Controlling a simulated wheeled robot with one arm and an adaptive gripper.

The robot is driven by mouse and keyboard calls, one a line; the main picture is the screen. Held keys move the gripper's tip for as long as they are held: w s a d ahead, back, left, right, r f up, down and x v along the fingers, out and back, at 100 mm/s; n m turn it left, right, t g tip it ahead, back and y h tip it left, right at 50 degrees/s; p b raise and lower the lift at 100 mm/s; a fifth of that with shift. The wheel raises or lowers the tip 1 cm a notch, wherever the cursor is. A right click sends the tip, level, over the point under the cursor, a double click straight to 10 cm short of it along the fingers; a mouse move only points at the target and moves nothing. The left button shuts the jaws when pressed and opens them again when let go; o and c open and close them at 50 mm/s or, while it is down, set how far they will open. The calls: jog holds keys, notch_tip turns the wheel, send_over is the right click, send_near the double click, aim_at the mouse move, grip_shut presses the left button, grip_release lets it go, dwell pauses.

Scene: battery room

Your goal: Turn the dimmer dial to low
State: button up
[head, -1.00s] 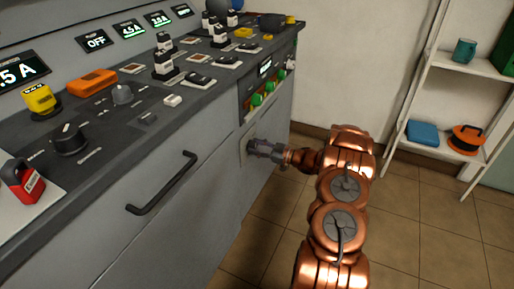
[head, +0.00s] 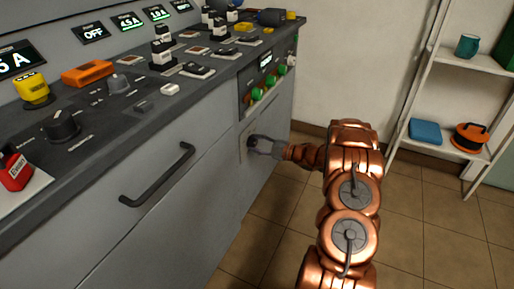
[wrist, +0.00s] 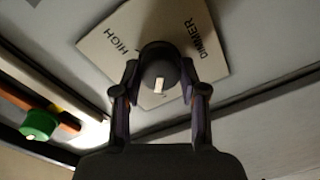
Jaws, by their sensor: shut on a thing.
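The dimmer dial (wrist: 159,70) is a dark round knob with a white pointer mark, on a pale plate (wrist: 105,38) fixed to the cabinet front. In the wrist view the plate reads DIMMER and HIGH; any LOW label is hidden behind my gripper or the dial. My gripper (wrist: 160,88) is shut on the dial, one finger on each side. The white mark runs nearly up and down in the wrist view. In the head view my gripper (head: 263,147) reaches the plate from the right, and the dial shows only as a small dark shape.
The cabinet's black drawer handle (head: 157,176) is left of the plate. Green knobs (head: 269,95) sit above it; one green knob (wrist: 39,124) also shows in the wrist view. The console top holds switches and dials. A white shelf (head: 450,140) stands right; the tiled floor is clear.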

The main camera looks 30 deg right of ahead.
jog(key=shift+n+b, duration=0.75)
jog(key=shift+n, duration=0.25)
jog(key=o, duration=1.1)
jog(key=shift+o, duration=0.2)
jog(key=v, duration=1.2)
